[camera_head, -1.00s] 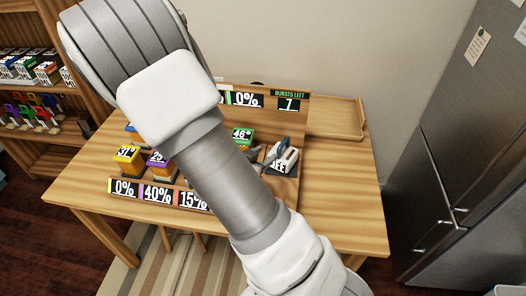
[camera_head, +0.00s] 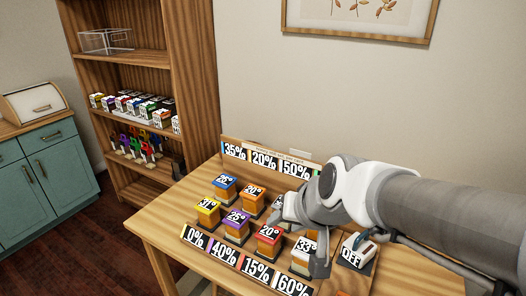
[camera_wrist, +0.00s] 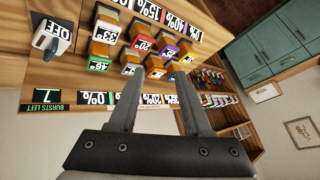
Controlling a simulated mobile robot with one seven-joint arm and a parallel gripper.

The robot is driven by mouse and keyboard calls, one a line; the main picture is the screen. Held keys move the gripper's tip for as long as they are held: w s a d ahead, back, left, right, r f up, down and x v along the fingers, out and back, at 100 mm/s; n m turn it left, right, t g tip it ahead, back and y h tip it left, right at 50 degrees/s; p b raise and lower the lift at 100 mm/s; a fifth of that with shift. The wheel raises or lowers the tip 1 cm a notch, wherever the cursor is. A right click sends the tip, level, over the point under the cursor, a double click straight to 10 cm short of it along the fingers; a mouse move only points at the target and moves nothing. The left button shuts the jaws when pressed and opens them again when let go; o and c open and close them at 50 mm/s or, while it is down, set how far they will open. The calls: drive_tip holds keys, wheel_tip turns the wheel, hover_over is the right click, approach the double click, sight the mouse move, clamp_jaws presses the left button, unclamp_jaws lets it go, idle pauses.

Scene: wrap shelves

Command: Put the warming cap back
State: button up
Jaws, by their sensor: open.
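The white device with an "OFF" display and a grey handle, which I take to be the warming cap (camera_head: 352,254), stands upright on a dark pad at the right end of the block rows. It also shows at the upper left of the wrist view (camera_wrist: 52,36). My gripper (camera_head: 301,238) is over the blocks, left of the cap and apart from it. In the wrist view its two fingers (camera_wrist: 155,88) are spread with nothing between them. My arm hides part of the table behind the cap.
Several amber blocks with coloured temperature tops, such as the yellow one (camera_head: 207,210), stand between front and back percent strips. A shelf (camera_head: 140,100) with boxes stands left of the table (camera_head: 165,225). The table's left end is bare.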

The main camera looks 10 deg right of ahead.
drive_tip(key=s+d+r+n+g+h, duration=0.1)
drive_tip(key=s+d+r+n+h, duration=0.1)
drive_tip(key=s, duration=0.7)
drive_tip(key=shift+s+d+r, duration=0.3)
drive_tip(key=shift+d+r, duration=0.3)
drive_tip(key=shift+d, duration=0.35)
